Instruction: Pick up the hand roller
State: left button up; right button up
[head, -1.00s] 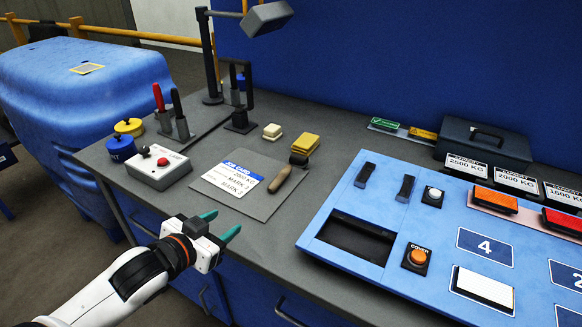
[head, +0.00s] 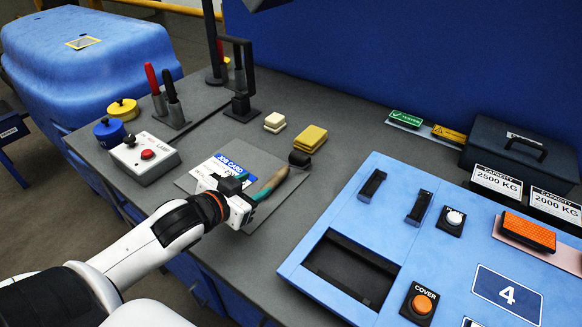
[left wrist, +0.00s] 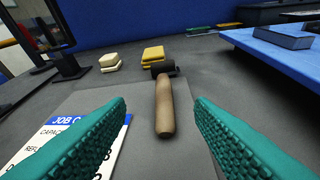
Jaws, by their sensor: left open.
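The hand roller has a tan wooden handle (head: 277,181) and a dark roller head (head: 299,158). It lies on a grey mat (head: 285,207) on the bench, to the right of the job card (head: 215,166). My left gripper (head: 250,190) is open over the mat, at the near end of the handle. In the left wrist view, the handle (left wrist: 164,108) lies between and beyond the two teal fingers, apart from both, with the roller head (left wrist: 161,68) at its far end. My right gripper does not show.
Yellow blocks (head: 311,138) sit just behind the roller head, with cream blocks (head: 275,121) to their left. A blue panel (head: 400,237) with buttons stands to the right. A switch box (head: 144,157) and a marker holder (head: 172,116) stand to the left.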

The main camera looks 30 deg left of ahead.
aim_at(273, 180)
pick_arm(q)
jog(key=x, duration=0.4)
jog(key=shift+w+f, duration=0.25)
jog(key=shift+w, duration=0.1)
jog(key=x, duration=0.4)
jog(key=shift+w+d+f, duration=0.2)
jog(key=shift+w+f, duration=0.05)
jog(key=shift+f, duration=0.2)
grip_shut()
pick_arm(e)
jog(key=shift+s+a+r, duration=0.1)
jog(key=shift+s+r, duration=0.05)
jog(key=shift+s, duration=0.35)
